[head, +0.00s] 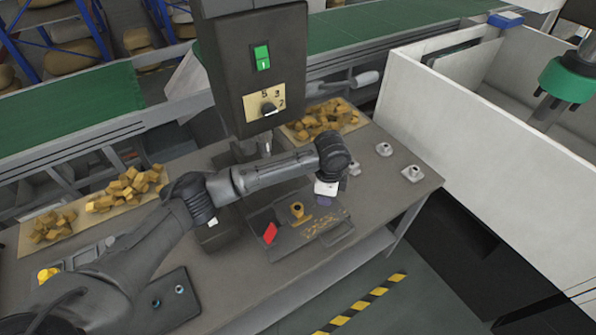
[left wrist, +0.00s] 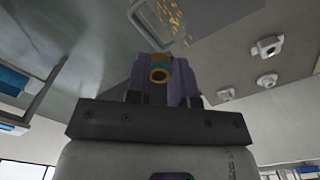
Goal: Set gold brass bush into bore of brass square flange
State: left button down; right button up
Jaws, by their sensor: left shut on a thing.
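My left gripper (head: 323,200) reaches in over the bench beside the orange-gold flange. In the left wrist view its purple fingers (left wrist: 160,75) are shut on the gold brass bush (left wrist: 159,74), a short ring with a teal band; its open end faces the camera. The bush cannot be made out in the head view. The brass square flange appears to be the orange-gold piece (head: 297,210) with a raised collar, on the dark plate on the bench. The gripper is to its upper right; the height gap cannot be told. My right gripper is not in view.
The dark plate (head: 285,250) carries a red block (head: 270,233) and yellow chips. Several grey flanged parts (head: 412,173) stand at the bench's right. A machine column with a control box (head: 262,85) rises behind. A dark tray (head: 165,318) with small rings lies front left.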

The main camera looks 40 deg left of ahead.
pick_arm(q)
jog(key=a+f+m+p, duration=0.2)
jog(key=a+m+p, duration=0.5)
jog(key=m+p, duration=0.15)
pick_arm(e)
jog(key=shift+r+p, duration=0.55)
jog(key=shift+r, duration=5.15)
pick_arm(q)
jog(key=m+b, duration=0.2)
jog(key=b, duration=0.3)
send_over(297, 208)
jog(key=shift+n, duration=0.25)
notch_tip(297, 208, down, 6)
jog(key=shift+r, duration=0.1)
jog(key=shift+f, duration=0.9)
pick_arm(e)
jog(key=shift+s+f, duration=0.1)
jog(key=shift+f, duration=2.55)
pick_arm(q)
jog(key=shift+p, duration=0.3)
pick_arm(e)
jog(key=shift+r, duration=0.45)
pick_arm(q)
jog(key=shift+f, duration=0.45)
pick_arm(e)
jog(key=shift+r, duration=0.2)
pick_arm(q)
jog(key=shift+c, duration=2.2)
grip_release()
